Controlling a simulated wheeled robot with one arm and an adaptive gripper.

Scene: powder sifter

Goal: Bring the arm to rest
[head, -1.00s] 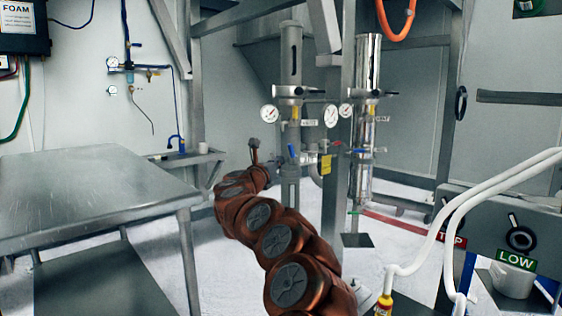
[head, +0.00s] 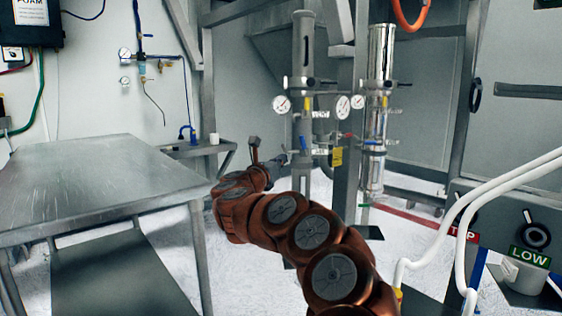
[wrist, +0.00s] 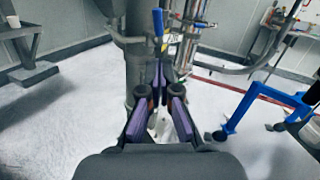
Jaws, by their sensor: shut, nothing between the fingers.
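My arm of copper-coloured joints reaches from the lower right of the head view towards the sifter columns. My gripper (head: 280,159) shows small and dark at the arm's far end. In the wrist view my gripper (wrist: 163,84) is seen close up, with purple pads and dark fingers. It is shut with nothing held. A grey sifter column (wrist: 137,60) with a blue-handled valve (wrist: 158,24) stands beyond the fingers. I cannot tell exactly how far apart they are.
A steel table (head: 95,185) stands at the left. Two columns with gauges (head: 282,104) stand behind the arm. A grey control box (head: 510,225) with white hoses is at the right. A blue wheeled frame (wrist: 260,100) shows in the wrist view. White floor lies between.

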